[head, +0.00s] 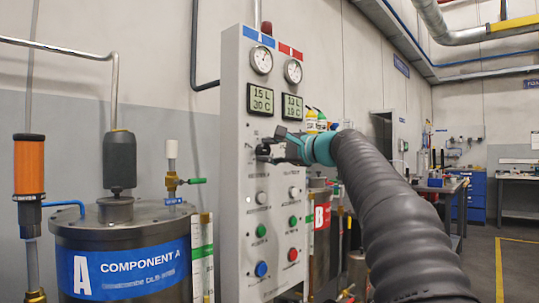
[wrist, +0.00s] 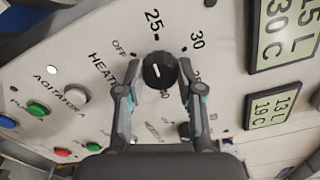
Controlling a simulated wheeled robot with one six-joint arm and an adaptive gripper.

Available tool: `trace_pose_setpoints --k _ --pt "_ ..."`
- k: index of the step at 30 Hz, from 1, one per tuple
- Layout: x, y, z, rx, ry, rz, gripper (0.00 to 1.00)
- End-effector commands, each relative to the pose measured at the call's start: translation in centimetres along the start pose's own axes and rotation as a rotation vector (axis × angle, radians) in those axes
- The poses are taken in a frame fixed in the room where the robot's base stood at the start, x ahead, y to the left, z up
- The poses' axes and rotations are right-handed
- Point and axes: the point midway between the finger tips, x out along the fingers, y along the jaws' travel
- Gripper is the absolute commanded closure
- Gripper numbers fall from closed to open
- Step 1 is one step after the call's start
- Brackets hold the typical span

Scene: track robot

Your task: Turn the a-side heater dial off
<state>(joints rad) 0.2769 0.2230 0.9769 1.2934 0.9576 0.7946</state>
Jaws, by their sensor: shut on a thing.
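The a-side heater dial (wrist: 159,71) is a round black knob with a short white mark, on the pale panel (wrist: 225,62). In the wrist view its scale runs around it, with OFF at upper left, 25 above and 30 at upper right. My gripper (wrist: 158,66) has one finger on each side of the dial and is shut on it. In the head view my gripper (head: 268,150) is at the panel's left column, below the blue A label, and mostly hides the dial. I cannot tell exactly which number the white mark points to.
Gauges (head: 262,60) and displays (head: 260,99) sit above my gripper. Several push buttons (head: 261,231) sit below it. A dark knob (wrist: 184,130) shows beside one finger. The component A tank (head: 120,235) stands left of the panel, the B tank (head: 322,216) behind it.

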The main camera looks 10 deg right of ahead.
Motion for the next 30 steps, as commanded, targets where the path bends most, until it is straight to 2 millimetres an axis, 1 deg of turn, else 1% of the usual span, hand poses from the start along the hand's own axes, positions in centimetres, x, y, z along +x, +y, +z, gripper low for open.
trace_pose_setpoints --k 18,24,30 --pt "0.02 0.32 -0.05 -0.570 -0.001 -0.002 0.98" --pt "0.01 0.33 -0.06 -0.714 -0.001 -0.001 0.98" --pt "0.03 0.33 -0.11 -0.811 0.000 -0.001 0.98"
